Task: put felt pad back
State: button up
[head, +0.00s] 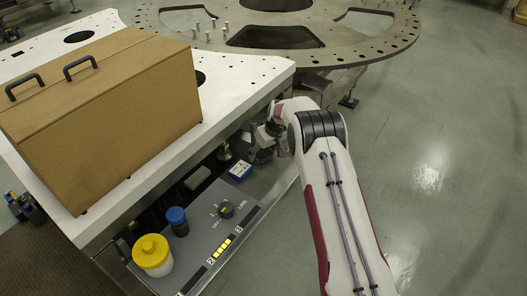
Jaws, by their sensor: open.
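My gripper (263,150) is open at the right end of the control panel, by the edge of the white plate. It is small and dark in this view, and its fingers are partly hidden by my own wrist. I cannot make out a felt pad for certain. A small grey block (197,178) lies on the dark strip behind the panel, to the left of my gripper.
The grey panel (207,246) carries a dark knob (226,209), a blue-capped jar (178,221) and a yellow-lidded white tub (153,255). A large brown case (130,128) stands on the white plate (253,76). A round metal turret plate (376,50) is behind. Open floor lies right.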

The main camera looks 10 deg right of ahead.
jog(key=shift+r, duration=0.15)
jog(key=v, duration=1.2)
dwell(0.3)
jog(key=shift+s, duration=0.1)
dwell(0.6)
jog(key=s+r+m, duration=0.2)
jog(key=s+r, duration=2)
jog(key=r, duration=0.2)
jog(key=s+m+t+h, duration=0.1)
jog(key=s+m, duration=0.1)
jog(key=s, duration=2.6)
jog(key=shift+d+m+t+h, duration=0.3)
jog(key=shift+d+h, duration=0.1)
